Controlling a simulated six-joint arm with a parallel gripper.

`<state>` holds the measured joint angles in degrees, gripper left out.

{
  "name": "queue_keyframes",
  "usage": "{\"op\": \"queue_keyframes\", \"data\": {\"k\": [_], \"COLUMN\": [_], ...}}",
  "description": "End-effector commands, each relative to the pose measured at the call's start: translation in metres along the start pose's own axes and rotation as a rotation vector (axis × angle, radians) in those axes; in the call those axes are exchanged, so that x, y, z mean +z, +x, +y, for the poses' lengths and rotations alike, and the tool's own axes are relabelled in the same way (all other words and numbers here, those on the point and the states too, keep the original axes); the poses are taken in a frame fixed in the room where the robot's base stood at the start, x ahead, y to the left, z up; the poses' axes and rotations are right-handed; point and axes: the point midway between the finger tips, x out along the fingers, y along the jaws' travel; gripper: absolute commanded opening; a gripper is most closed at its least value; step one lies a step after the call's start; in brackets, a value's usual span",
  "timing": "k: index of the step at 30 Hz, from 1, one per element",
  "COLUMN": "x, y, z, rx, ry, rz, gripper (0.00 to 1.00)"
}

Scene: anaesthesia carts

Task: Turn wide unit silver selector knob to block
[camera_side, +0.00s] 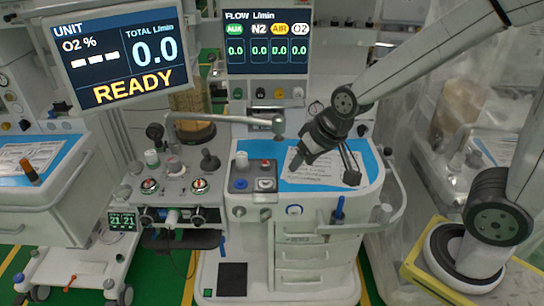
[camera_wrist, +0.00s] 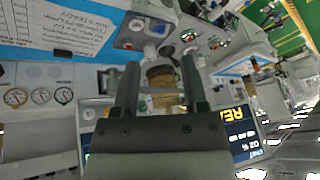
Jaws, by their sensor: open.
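A small dark box (camera_side: 253,176) sits at the left front of the centre cart's blue worktop. It carries a silver knob (camera_side: 265,184) and a red-topped button; which setting the knob points to is too small to read. The box also shows near the top of the wrist view (camera_wrist: 148,32). My gripper (camera_side: 297,165) is over the blue worktop, right of the box and apart from it. In the wrist view my gripper (camera_wrist: 160,72) is open, with nothing held between its fingers.
A paper sheet (camera_side: 318,167) lies on the blue worktop (camera_side: 355,150). A metal arm (camera_side: 225,119) reaches over from the left. A panel with knobs and gauges (camera_side: 175,187) stands left of the box. Two screens (camera_side: 122,55) are behind. A tan canister (camera_wrist: 165,90) shows beyond my fingers.

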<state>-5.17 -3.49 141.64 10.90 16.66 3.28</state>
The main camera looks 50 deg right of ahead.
Motion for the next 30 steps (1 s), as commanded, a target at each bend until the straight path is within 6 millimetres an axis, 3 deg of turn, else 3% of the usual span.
{"op": "queue_keyframes", "data": {"k": [9,15,23,30], "x": [-0.045,-0.070,-0.088,-0.087], "y": [0.027,0.040,0.051,0.053], "z": [-0.046,-0.065,-0.076,-0.075], "rx": [-0.092,-0.114,-0.091,-0.021], "ry": [0.229,0.401,0.612,0.772], "rz": [0.245,0.418,0.650,0.876], "gripper": [0.56,0.56,0.56,0.56]}}
